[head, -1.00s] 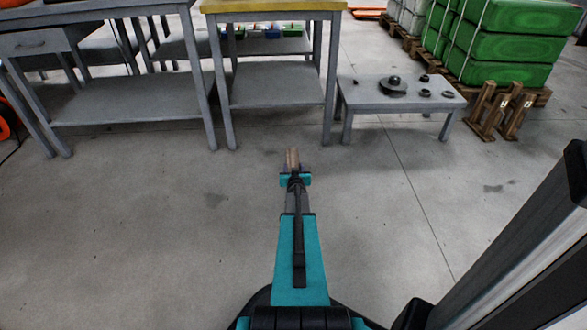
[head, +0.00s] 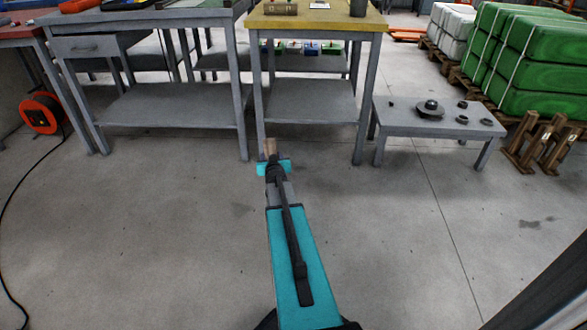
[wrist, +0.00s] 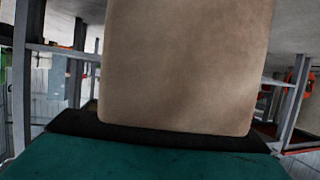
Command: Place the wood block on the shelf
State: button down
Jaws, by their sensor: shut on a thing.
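The wood block (head: 270,146) is a small light-brown piece at the far end of my arm in the head view. In the wrist view the block (wrist: 185,65) fills the middle as a large tan face. My gripper (head: 271,158) is shut on it and holds it up off the floor. The fingertips are largely hidden behind the block and my wrist. Ahead stands a yellow-topped workbench (head: 325,22) with a grey lower shelf (head: 310,101). A grey bench to the left also has a lower shelf (head: 165,104). I cannot tell which shelf the task means.
A low grey table (head: 400,119) with dark round parts stands at right. Wooden stands (head: 540,143) and green sacks (head: 530,60) on pallets are beyond it. An orange cable reel (head: 42,112) stands at left. The floor between me and the benches is clear.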

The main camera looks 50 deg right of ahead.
jog(key=w+a+r+n+t+y, duration=0.1)
jog(key=w+a+r, duration=0.45)
jog(key=a, duration=0.35)
jog(key=w+a+r+n+t+y, duration=0.15)
jog(key=w+a+r, duration=0.25)
jog(key=a+r, duration=0.4)
jog(key=w+a+r+n+y, duration=0.1)
jog(key=w+a+r, duration=0.35)
jog(key=a, duration=0.65)
jog(key=a+r+n+y, duration=0.1)
jog(key=a+r, duration=0.4)
jog(key=a, duration=0.5)
jog(key=s+a+r+n+y, duration=0.1)
jog(key=a+r, duration=0.4)
jog(key=a, duration=0.5)
jog(key=a+r+n+t+y, duration=0.1)
jog(key=a+r+y, duration=0.3)
jog(key=a, duration=0.5)
jog(key=shift+s+a+r+n, duration=0.35)
jog(key=shift+a+r+n, duration=0.05)
jog(key=shift+n, duration=0.45)
